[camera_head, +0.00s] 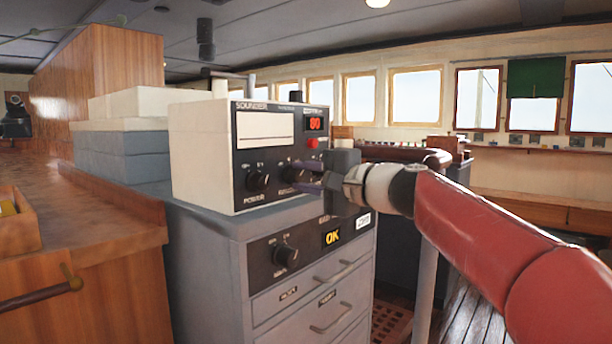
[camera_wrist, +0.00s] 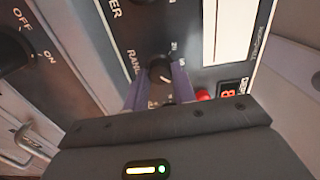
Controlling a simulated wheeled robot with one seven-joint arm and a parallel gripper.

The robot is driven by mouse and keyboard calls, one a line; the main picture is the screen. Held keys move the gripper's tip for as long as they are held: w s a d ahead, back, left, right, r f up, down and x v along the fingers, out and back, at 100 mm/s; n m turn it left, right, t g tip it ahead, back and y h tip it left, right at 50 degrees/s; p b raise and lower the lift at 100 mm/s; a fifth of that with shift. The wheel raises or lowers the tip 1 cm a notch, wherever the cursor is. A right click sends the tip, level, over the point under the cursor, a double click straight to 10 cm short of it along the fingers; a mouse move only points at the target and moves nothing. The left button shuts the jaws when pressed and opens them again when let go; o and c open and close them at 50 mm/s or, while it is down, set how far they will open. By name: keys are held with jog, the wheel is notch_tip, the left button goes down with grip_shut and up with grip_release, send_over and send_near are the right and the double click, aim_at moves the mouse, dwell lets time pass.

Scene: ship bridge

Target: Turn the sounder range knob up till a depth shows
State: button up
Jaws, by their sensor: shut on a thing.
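The sounder (camera_head: 200,150) is a white box with a black front panel, standing on a grey cabinet. Its range knob (camera_head: 292,173) is black with a pale pointer line. It also shows in the wrist view (camera_wrist: 160,70), with a label partly readable as "RAN". My gripper (camera_head: 308,178) reaches in from the right and is shut on this knob. In the wrist view its two purple fingers (camera_wrist: 158,88) stand on either side of the knob. The small red-lit display (camera_head: 316,124) seems to read 80.
The sounder's power knob (camera_head: 258,180) is left of the range knob. A red button (camera_head: 312,143) sits under the display. A wooden counter (camera_head: 90,230) stands at left.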

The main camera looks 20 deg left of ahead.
jog(key=shift+m, duration=0.3)
jog(key=o, duration=1)
jog(key=shift+d, duration=0.15)
jog(key=b+v, duration=0.2)
jog(key=v, duration=0.5)
jog(key=shift+s+d, duration=0.15)
jog(key=shift+d, duration=0.1)
jog(key=shift+f, duration=0.1)
